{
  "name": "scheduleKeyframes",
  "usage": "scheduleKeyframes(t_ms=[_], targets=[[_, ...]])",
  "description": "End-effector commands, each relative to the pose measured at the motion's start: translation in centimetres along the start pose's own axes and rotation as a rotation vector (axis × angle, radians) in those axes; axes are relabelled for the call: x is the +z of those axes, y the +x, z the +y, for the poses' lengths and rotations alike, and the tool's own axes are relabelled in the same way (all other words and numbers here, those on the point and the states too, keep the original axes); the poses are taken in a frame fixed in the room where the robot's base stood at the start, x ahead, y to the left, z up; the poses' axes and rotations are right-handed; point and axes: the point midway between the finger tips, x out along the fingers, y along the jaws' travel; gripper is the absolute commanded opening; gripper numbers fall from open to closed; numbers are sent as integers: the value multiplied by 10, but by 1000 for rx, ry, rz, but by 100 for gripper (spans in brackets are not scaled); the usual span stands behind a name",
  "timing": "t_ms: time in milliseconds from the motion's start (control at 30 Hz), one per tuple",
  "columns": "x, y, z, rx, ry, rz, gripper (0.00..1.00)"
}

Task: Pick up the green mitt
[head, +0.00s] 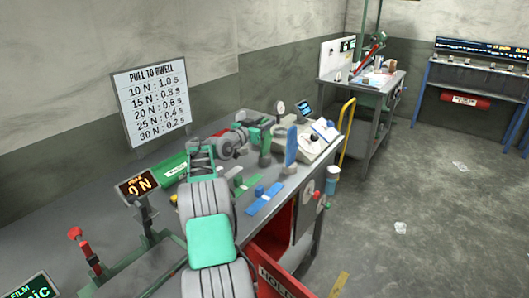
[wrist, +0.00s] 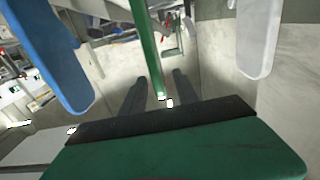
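The green mitt (wrist: 146,45) shows in the wrist view as a narrow upright green strip, seen nearly edge-on. Its lower end lies between the two dark fingers of my gripper (wrist: 162,80). The fingers are apart, with a gap showing around the strip, and I cannot tell if either touches it. In the head view a slim green upright (head: 265,145), which looks like the mitt, stands at the far end of my arm and is partly hidden by it. A blue mitt-like paddle (head: 291,145) stands just right of it. It also shows in the wrist view (wrist: 45,55).
A white paddle (wrist: 260,35) is close on the right in the wrist view. Flat green (head: 246,187) and blue (head: 264,201) strips lie on the bench near my arm. A pale console (head: 316,137) stands behind the blue paddle. A sign (head: 150,98) stands at the back left.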

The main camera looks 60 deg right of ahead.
Motion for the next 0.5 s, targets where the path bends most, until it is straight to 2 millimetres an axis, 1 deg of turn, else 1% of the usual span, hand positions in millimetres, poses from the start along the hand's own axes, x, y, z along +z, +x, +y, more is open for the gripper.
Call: scheduleKeyframes(t_ms=[67,267,500], targets=[[0,5,-1,-2,-1,-1,36],[1,4,-2,-5,-1,-1,36],[1,4,-2,-4,-1,-1,17]])
